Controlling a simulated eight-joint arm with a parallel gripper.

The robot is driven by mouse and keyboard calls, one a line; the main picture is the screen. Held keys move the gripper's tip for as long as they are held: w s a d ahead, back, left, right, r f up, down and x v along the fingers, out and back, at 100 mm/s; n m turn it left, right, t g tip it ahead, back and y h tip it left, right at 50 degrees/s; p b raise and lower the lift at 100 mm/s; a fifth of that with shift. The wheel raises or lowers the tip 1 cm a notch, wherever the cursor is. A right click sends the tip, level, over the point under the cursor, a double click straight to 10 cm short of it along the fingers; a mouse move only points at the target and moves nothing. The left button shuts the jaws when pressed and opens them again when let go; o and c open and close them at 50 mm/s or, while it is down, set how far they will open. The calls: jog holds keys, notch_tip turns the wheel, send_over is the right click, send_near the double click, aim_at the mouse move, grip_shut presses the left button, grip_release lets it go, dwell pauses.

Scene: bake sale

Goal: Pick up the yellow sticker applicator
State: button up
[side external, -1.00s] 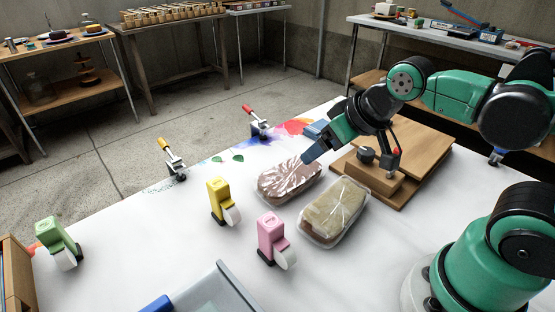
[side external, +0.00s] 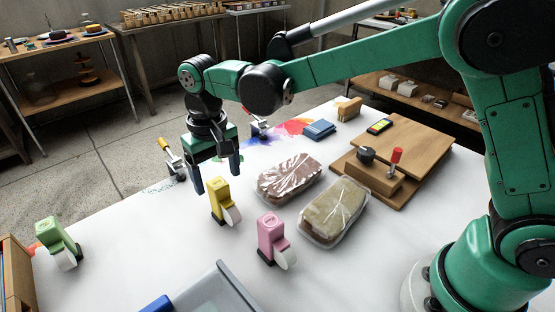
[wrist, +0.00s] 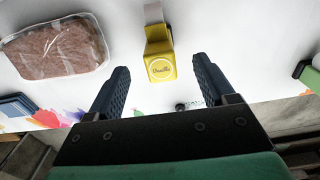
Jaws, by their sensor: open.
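The yellow sticker applicator (side external: 218,200) stands upright on the white table, with a pale label tail at its lower right. My gripper (side external: 216,178) is above and just behind it, fingers pointing down, open and empty. In the wrist view the yellow applicator (wrist: 159,58) shows a round label reading "Vanilla". There it lies ahead of and roughly midway between the two open fingers of my gripper (wrist: 160,82), not touching either.
A pink applicator (side external: 270,236) and two wrapped loaves (side external: 290,178) (side external: 335,210) stand to the right. A green applicator (side external: 57,238) is at the far left. A grey bin (side external: 222,285) is in front. A clamp with a yellow handle (side external: 172,160) is at the table's back edge.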

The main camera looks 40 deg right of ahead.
aim_at(226, 206)
jog(key=shift+f, duration=2.75)
jog(key=shift+c, duration=0.3)
grip_shut()
